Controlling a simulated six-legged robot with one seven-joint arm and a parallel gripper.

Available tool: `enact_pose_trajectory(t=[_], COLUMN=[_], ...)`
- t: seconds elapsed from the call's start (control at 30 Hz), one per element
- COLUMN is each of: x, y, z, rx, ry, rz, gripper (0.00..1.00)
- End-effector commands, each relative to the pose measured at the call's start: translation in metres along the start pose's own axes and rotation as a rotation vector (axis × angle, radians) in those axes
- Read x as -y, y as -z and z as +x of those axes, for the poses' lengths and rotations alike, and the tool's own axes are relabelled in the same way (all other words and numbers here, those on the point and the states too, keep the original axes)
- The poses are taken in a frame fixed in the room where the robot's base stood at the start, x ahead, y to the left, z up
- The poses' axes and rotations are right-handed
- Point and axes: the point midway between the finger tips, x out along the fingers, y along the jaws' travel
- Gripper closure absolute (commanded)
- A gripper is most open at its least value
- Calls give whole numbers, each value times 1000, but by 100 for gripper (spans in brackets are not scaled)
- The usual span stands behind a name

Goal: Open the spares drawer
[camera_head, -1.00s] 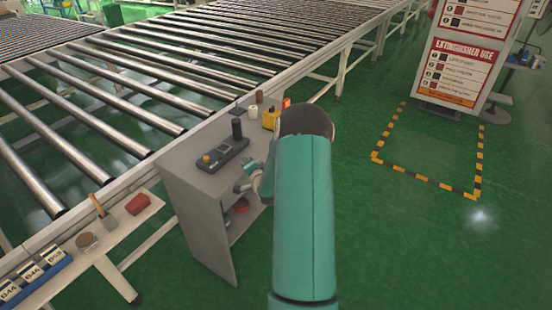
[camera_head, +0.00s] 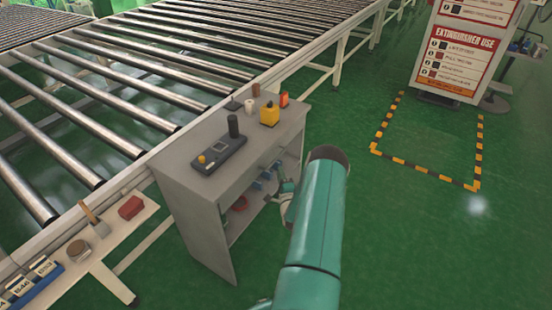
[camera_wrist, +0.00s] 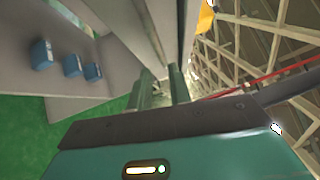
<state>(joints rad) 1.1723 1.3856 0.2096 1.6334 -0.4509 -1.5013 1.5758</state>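The grey cabinet (camera_head: 185,160) stands beside the roller conveyor. The band under its top on the right-hand side (camera_head: 262,165) looks like a drawer front, and it appears shut; I cannot make out a handle. My gripper (camera_head: 284,190) is low in front of this side, partly hidden by my teal arm. In the wrist view, the two green fingers (camera_wrist: 163,90) stand apart with a gap between them, close to a grey panel (camera_wrist: 120,20) of the cabinet. I see nothing clearly held, and I cannot tell whether they touch the panel.
Small blue items (camera_wrist: 72,66) sit inside the cabinet, and a red item (camera_head: 240,203) lies on its lower shelf. A dark control box (camera_head: 220,155) and a yellow block (camera_head: 269,115) stand on top. Open green floor lies to the right, with a striped floor marking (camera_head: 425,178).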

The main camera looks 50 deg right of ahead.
Motion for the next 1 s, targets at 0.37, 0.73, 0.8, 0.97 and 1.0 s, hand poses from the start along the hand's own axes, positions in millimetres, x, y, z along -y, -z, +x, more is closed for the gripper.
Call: enact_pose_trajectory(t=[0.37,0.73,0.8,0.97,1.0], x=[0,-1,-1,0,0], y=[1,2,2,2,2], z=[74,96,96,95,95], rx=[0,-2,-2,-2,-2], ry=[1,-2,-2,-1,-1], rz=[-3,-2,-2,-2,-2], gripper=[80,80,80,100,100])
